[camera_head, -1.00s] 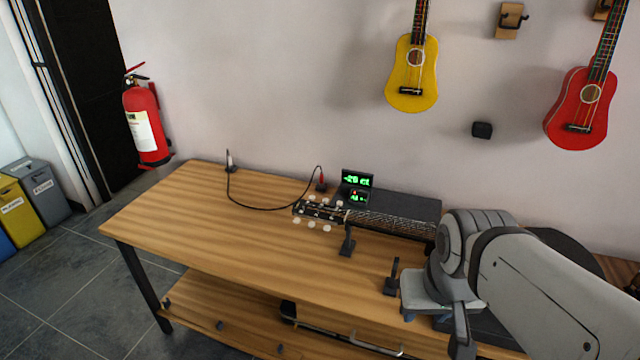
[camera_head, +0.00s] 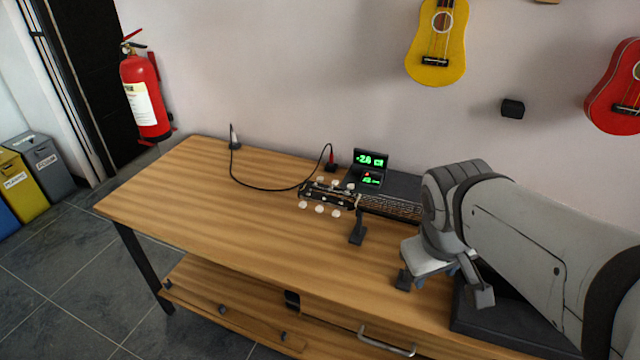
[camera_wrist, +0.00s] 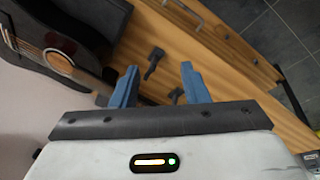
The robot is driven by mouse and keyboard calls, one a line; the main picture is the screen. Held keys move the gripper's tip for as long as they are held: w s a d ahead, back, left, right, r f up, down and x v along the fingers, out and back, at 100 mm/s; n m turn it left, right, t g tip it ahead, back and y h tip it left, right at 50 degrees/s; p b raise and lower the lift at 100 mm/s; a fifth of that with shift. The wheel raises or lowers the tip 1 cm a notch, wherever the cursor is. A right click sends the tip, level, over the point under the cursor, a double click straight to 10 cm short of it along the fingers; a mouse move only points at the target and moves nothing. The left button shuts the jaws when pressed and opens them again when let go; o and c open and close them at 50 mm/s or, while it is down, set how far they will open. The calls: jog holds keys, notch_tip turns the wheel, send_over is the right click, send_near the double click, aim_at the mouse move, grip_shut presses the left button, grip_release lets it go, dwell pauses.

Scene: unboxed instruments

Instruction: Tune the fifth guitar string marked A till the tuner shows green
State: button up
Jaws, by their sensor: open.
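The guitar lies on the wooden table; its headstock (camera_head: 330,194) with several pale tuning pegs points left in the head view. The neck (camera_head: 390,207) runs right and passes behind my arm. I cannot tell which peg is for the A string. The tuner (camera_head: 370,160) stands just behind the headstock; its screen shows green characters, the upper line apparently reading -2.0. My gripper (camera_wrist: 158,78) is open and empty, blue fingers apart. It is right of the headstock, away from the pegs. The guitar body (camera_wrist: 62,55) with its sound hole shows in the wrist view.
A dark stand (camera_head: 357,229) rises near the headstock's front side. The table's left part is clear. Yellow (camera_head: 436,45) and red (camera_head: 617,95) ukuleles hang on the wall.

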jog(key=w+f+n+t+h+b, duration=0.1)
jog(key=w+f+n+h+b, duration=0.3)
jog(key=w+f+n+b, duration=0.4)
jog(key=n+t+b, duration=1.3)
jog(key=n+b, duration=0.7)
jog(key=b, duration=0.4)
send_near(319, 209)
jog(key=b+x, duration=0.2)
jog(key=x, duration=0.6)
jog(key=shift+h, duration=0.3)
jog(key=shift+a+f, duration=0.1)
jog(key=shift+f, duration=0.05)
